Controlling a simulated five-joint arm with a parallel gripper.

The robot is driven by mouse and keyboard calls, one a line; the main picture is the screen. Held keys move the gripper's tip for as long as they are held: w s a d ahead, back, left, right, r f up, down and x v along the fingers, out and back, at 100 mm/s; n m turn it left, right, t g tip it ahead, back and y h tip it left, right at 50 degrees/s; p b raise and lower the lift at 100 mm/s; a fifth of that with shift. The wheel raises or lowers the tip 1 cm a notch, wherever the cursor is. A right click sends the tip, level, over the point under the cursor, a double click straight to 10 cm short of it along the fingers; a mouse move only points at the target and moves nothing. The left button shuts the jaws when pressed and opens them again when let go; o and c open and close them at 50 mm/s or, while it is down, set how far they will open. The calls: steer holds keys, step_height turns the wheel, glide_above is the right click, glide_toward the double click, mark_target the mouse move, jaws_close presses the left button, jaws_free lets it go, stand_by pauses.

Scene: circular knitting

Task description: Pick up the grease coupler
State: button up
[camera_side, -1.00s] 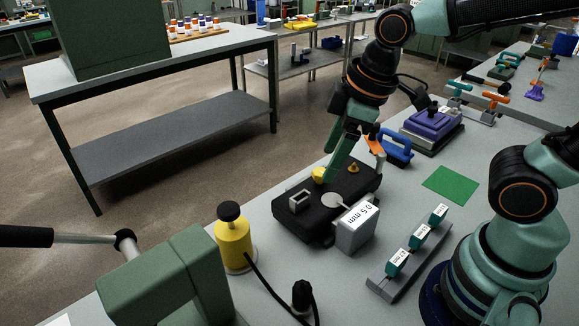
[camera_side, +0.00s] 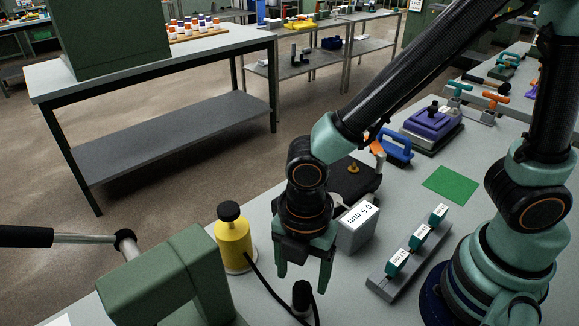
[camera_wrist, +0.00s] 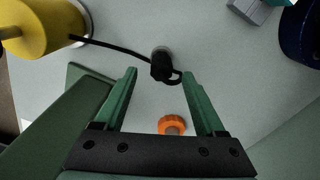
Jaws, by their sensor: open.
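The grease coupler (camera_side: 302,296) is a black knobbed fitting on the end of a black hose, standing upright on the bench near the front. In the wrist view the coupler (camera_wrist: 162,66) shows at and just beyond the fingertips, with a grey round base behind it. The hose runs to a yellow grease pump (camera_side: 234,245) with a black cap. My gripper (camera_side: 303,281) is open, pointing down, with its green fingers above the coupler. In the wrist view my gripper (camera_wrist: 159,72) is empty, its two fingers to either side of the coupler. I cannot tell the remaining height gap.
A green press-like machine (camera_side: 170,275) stands to the left. A grey block labelled 0.5 mm (camera_side: 357,230) stands close behind my gripper. A rack of labelled gauges (camera_side: 400,268) lies to the right. In the wrist view an orange knob (camera_wrist: 172,124) lies between the fingers, nearer the palm.

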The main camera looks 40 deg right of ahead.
mark_target(302, 287)
steer(key=shift+s+f, duration=0.15)
steer(key=shift+f, duration=2.65)
jaws_close()
